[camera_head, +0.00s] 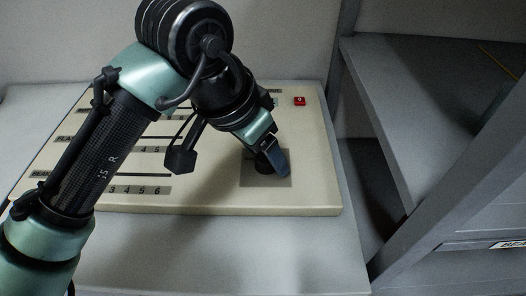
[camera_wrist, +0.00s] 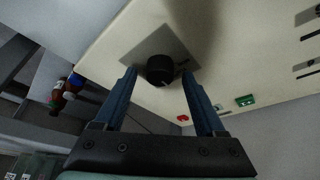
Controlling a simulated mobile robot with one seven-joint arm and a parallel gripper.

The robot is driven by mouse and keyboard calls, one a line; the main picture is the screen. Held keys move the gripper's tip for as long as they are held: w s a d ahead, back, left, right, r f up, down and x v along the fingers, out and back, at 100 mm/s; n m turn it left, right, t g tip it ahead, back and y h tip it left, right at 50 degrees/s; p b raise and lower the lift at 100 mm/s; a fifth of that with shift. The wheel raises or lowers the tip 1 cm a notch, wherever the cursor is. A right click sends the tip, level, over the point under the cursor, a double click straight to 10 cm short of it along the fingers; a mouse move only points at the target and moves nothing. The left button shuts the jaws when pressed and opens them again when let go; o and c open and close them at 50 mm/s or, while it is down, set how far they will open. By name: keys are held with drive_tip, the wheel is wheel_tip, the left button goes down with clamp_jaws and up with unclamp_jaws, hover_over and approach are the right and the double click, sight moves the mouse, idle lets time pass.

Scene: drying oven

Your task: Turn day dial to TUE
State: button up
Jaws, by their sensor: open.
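The day dial (camera_wrist: 160,70) is a round black knob on a grey square plate (camera_wrist: 138,50) set in a beige panel. In the head view the dial (camera_head: 263,168) sits at the panel's lower right, partly hidden by my gripper (camera_head: 277,160). In the wrist view my gripper (camera_wrist: 165,88) is open, its two blue-grey fingers apart on either side of the dial. I cannot tell whether either finger touches it. The dial's markings and its setting are not readable.
The beige panel (camera_head: 220,196) carries rows of numbered slots and a red button (camera_head: 299,101). The wrist view shows a green switch (camera_wrist: 245,100). A grey shelf unit (camera_head: 420,100) stands at the right. Red bottles (camera_wrist: 66,88) show at the wrist view's left.

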clamp_jaws()
idle(0.4)
drive_tip(key=shift+p, duration=0.3)
drive_tip(key=n+y+p, duration=0.1)
drive_tip(key=n+p, duration=0.1)
drive_tip(key=n, duration=0.1)
drive_tip(key=shift+s+d+r+t+p, duration=0.1)
drive_tip(key=shift+d+t+p, duration=0.05)
drive_tip(key=shift+t+p, duration=0.2)
drive_tip(key=shift+n+y+p, duration=0.5)
drive_tip(key=shift+n+p, duration=0.35)
drive_tip(key=shift+n, duration=0.55)
unclamp_jaws()
